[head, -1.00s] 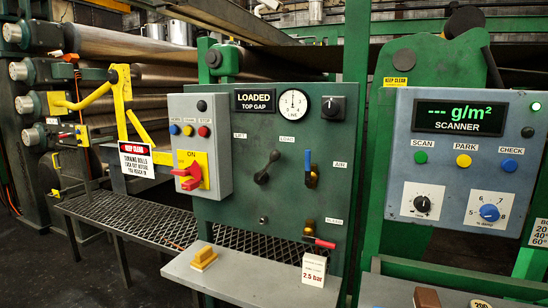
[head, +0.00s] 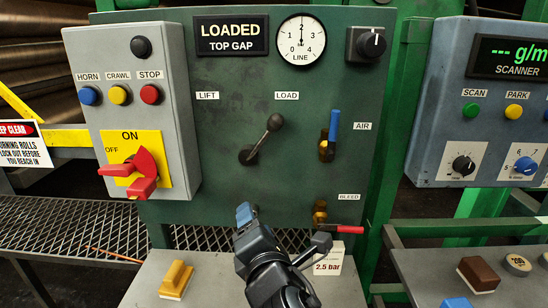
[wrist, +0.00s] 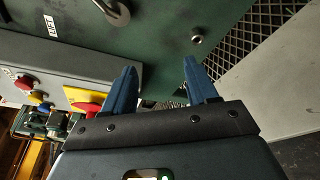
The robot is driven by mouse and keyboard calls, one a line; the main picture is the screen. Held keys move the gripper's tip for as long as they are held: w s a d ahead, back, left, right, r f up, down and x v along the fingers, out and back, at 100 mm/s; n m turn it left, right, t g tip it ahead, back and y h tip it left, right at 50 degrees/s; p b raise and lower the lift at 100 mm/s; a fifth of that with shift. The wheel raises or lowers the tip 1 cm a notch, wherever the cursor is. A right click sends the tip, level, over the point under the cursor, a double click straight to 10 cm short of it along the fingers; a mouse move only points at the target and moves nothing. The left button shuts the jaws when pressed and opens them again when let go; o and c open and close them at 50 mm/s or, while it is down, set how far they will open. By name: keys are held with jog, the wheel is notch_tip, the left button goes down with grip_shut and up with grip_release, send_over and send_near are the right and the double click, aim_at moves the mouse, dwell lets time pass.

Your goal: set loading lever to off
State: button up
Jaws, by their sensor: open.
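The loading lever (head: 262,139) is a dark lever with a round knob on the green panel (head: 222,180). It leans up and right, its knob below the LOAD label (head: 287,96). The LIFT label (head: 207,96) is to its upper left. My gripper (head: 246,212) is in front of the panel, below the lever and apart from it. In the wrist view my gripper (wrist: 159,63) has its two blue fingers spread with nothing between them. Part of the lever (wrist: 112,12) shows at the top edge there; its knob cannot be made out clearly.
A red rotary switch (head: 138,172) juts from the grey box at left. A blue-handled AIR valve (head: 330,135) and a red-handled BLEED valve (head: 335,226) are right of the lever. A grey shelf (head: 215,285) with a yellow block (head: 176,278) lies below.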

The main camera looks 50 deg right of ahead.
notch_tip(320, 180, up, 7)
jog(key=w+d+g+h, duration=0.2)
jog(key=w+d+h, duration=0.1)
jog(key=m+g+h, duration=0.1)
jog(key=g+h, duration=0.2)
jog(key=g, duration=0.1)
send_near(272, 128)
jog(key=x, duration=0.4)
jog(key=shift+x, duration=3.85)
jog(key=shift+r, duration=0.15)
grip_shut()
